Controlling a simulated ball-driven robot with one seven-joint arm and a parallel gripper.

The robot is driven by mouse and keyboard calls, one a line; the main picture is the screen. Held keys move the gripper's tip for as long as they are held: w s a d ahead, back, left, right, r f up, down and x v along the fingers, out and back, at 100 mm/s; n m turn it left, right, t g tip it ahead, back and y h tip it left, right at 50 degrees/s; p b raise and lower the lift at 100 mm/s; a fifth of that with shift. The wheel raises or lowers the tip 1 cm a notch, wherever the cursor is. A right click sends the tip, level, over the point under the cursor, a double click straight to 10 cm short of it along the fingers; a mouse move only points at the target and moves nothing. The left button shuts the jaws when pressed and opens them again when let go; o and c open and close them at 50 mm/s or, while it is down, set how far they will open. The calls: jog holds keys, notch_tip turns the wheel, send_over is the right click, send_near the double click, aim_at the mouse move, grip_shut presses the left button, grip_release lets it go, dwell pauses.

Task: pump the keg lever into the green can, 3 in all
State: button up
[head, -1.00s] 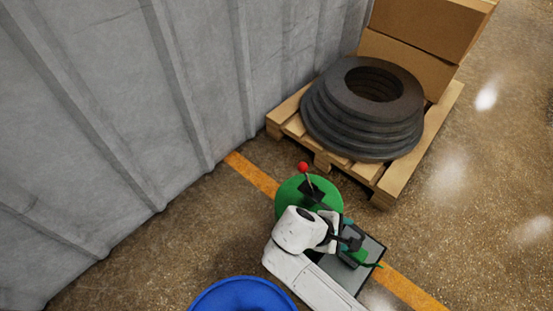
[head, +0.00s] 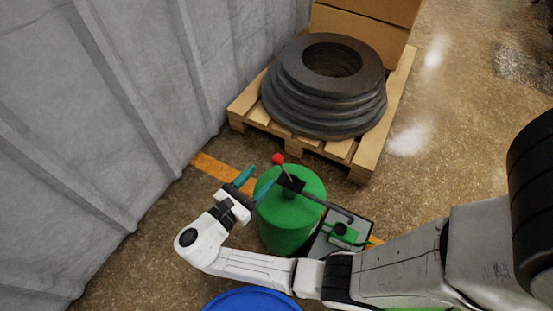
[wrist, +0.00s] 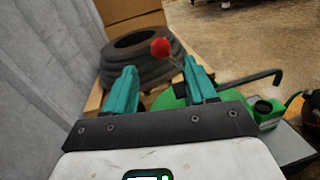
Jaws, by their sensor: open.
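The green keg (head: 288,218) stands on the floor in the middle of the head view. On its top is a dark pump with a lever ending in a red knob (head: 278,159), and a dark spout reaching right. The green can (head: 342,234) stands below the spout's end, on a grey surface; it also shows in the wrist view (wrist: 268,112). My gripper (head: 251,184) is open and empty, left of the lever. In the wrist view the red knob (wrist: 160,47) appears between and beyond the two teal fingers; it does not touch them visibly.
A pallet (head: 371,148) with stacked dark rings (head: 325,97) and cardboard boxes (head: 365,20) stands behind the keg. A grey ribbed wall (head: 110,120) runs along the left. A blue round thing (head: 250,300) is at the bottom edge.

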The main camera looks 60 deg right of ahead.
aim_at(278, 160)
jog(key=d, duration=0.2)
jog(key=s+d+b, duration=0.1)
jog(key=d, duration=0.5)
jog(key=shift+s+d+b, duration=0.15)
jog(key=shift+d+b, duration=0.05)
jog(key=shift+b, duration=0.1)
grip_shut()
